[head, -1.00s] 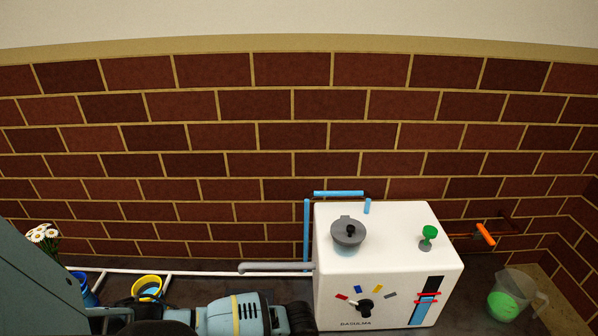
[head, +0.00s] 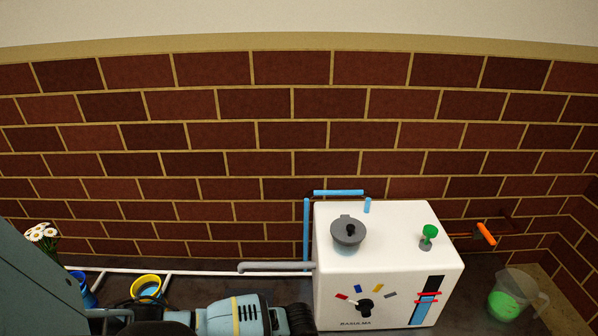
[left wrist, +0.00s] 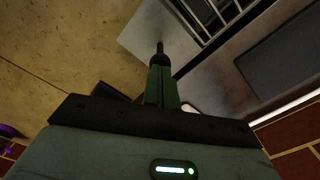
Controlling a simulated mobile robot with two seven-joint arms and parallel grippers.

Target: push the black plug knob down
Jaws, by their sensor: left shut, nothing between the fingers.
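A white box (head: 337,273) stands on the dark counter. On its top is a round grey lid (head: 343,240) with a small black knob (head: 350,230). A black dial knob (head: 365,306) sits on its front among coloured marks. I cannot tell which is the plug knob. My left arm comes in low from the left, its dark end left of the box's lower front; its fingers are not clear in the head view. In the left wrist view my left gripper (left wrist: 160,50) is shut and empty, pointing toward a pale grey surface. Contact cannot be judged. My right gripper is not in view.
A green knob (head: 429,231) stands on the box top at right. A grey pipe (head: 270,267) sticks out left of the box. A clear jug (head: 527,288) with green contents stands right. A brick wall (head: 290,150) closes the back.

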